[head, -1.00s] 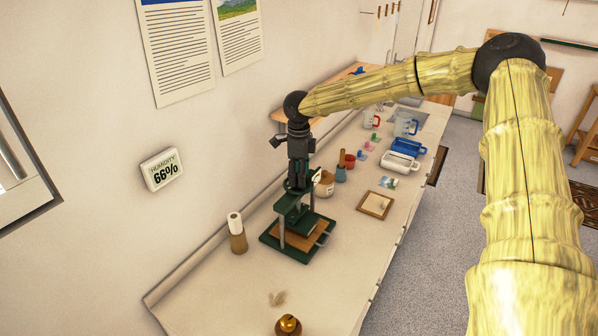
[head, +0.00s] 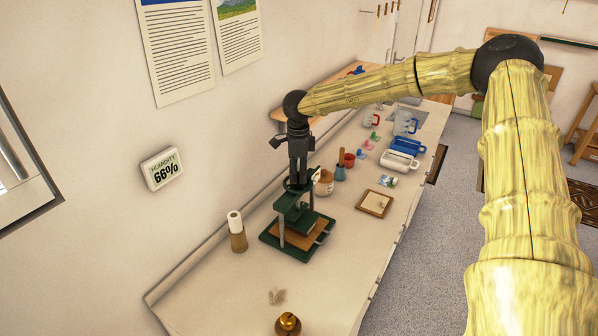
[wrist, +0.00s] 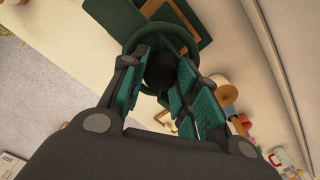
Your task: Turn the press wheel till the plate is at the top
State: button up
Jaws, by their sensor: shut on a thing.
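The green press (head: 290,248) stands on the long bench near the wall. Its plate (head: 303,227) shows as a green slab above the brown board (head: 300,238) on the base, with a gap between them. My gripper (head: 298,180) points down onto the top of the press. In the wrist view the dark green round wheel (wrist: 187,33) lies at the fingertips, and my gripper (wrist: 160,80) is shut on its rim or hub; which part I cannot tell. The gripper hides part of the wheel in the head view.
A paper roll on a brown holder (head: 237,232) stands left of the press, and a brass bell-like object (head: 288,324) in front. A jar (head: 324,184), a framed print (head: 375,203) and trays (head: 400,160) stand behind and to the right. The wall is close on the left.

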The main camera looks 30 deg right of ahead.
aim_at(298, 173)
jog(key=n+p, duration=0.1)
jog(key=n, duration=0.4)
jog(key=shift+p, duration=0.3)
jog(key=n+p, duration=0.1)
jog(key=n, duration=0.4)
dwell(0.4)
jog(key=o, duration=1)
notch_tip(298, 173, up, 12)
jog(key=shift+w+f, duration=0.1)
